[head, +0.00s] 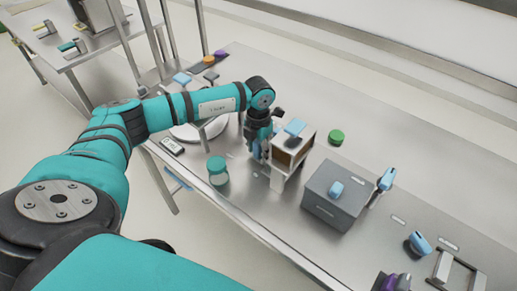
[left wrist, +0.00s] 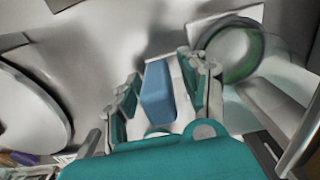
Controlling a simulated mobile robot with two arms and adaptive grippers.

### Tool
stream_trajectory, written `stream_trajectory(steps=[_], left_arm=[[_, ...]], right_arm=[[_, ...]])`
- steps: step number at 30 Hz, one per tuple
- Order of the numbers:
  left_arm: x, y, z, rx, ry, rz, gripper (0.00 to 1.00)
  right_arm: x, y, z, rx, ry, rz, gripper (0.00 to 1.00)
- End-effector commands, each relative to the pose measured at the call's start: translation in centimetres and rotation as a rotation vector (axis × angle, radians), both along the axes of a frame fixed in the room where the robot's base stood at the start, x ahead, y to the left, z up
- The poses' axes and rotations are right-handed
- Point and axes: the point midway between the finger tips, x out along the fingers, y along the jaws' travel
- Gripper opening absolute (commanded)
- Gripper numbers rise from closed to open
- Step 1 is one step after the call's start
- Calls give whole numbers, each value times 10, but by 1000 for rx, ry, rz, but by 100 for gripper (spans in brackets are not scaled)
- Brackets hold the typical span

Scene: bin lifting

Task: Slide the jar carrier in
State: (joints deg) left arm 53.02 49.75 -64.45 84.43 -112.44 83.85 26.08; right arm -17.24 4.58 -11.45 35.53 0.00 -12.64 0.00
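A white box-like stand with a dark brown inside (head: 291,146) is at the middle of the steel bench. I take it to be what the jar carrier belongs to, but cannot make out the carrier clearly. My left gripper (head: 257,153) is low at its left side. In the left wrist view, the left gripper's fingers (left wrist: 160,88) are apart, one on each side of a light blue block (left wrist: 157,95), with narrow gaps. A jar with a teal lid (head: 217,168) stands left of the gripper. A round clear jar-like thing with a green rim (left wrist: 232,52) shows in the left wrist view. My right gripper is out of view.
A grey box (head: 334,203) with a blue item on top stands right of the stand. A green lid (head: 336,137) lies behind it. Blue-headed tools (head: 419,243) are at the right. A round white plate (head: 190,131) is partly behind my arm. The back right bench is clear.

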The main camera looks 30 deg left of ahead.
Motion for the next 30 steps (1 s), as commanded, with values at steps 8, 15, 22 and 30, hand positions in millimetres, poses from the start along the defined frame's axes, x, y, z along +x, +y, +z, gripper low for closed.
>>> stream_trajectory(steps=[8,15,22,30], left_arm=[[0,0,0,0,0,0,6],[0,0,1,0,0,0,0],[0,-8,0,-1,-1,-2,0],[-2,-38,1,-1,-1,1,0]], right_arm=[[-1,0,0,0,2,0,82],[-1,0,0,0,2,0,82],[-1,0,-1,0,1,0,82],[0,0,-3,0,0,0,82]])
